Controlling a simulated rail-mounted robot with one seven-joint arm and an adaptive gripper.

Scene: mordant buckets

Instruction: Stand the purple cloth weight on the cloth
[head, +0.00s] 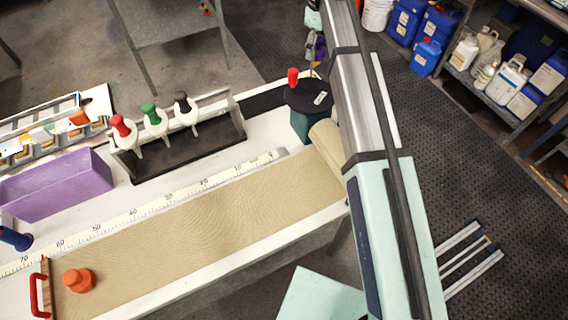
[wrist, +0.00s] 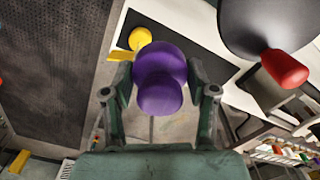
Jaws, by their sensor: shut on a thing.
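The purple cloth weight (wrist: 160,92) is held between the two fingers of my gripper (wrist: 162,92) in the wrist view. In the head view the purple weight (head: 320,46) shows small and partly hidden at the top, beside my arm. My gripper (head: 311,44) is there beyond the far right end of the bench, apart from the cloth. The tan cloth (head: 190,225) lies flat along the bench, with a rolled end at the right. An orange weight (head: 78,281) stands on its near left end.
A black round lid with a red knob (head: 293,77) is near the cloth's rolled end. A ruler (head: 135,212) runs along the cloth. A purple bin (head: 55,186), a blue weight (head: 15,238) and a rack with coloured knobs (head: 180,145) stand behind. The cloth's middle is clear.

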